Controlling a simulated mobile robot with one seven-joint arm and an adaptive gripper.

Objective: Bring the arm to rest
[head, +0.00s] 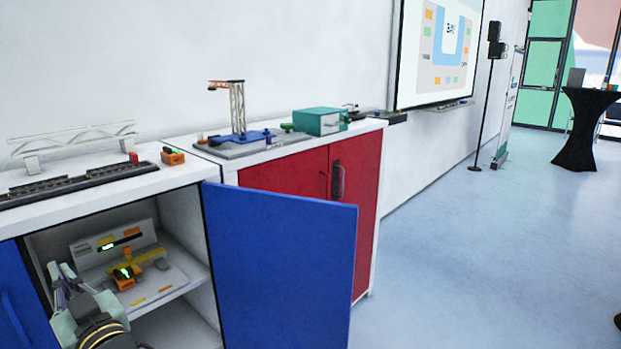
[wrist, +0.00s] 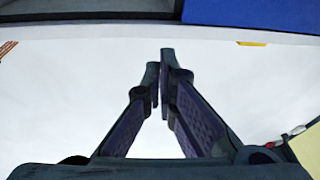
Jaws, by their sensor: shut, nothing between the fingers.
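My gripper (head: 60,270) is at the lower left of the head view, in front of the open cabinet compartment. In the wrist view its two fingers (wrist: 161,68) come together at the tips, shut and empty. Behind the fingers is a plain white surface (wrist: 70,90). My gripper's exact distance from the compartment's shelf cannot be told.
The blue door (head: 280,265) stands open, right of the compartment. Inside, a shelf holds a white panel and an orange item with a green display (head: 124,277). Open floor (head: 470,260) lies right.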

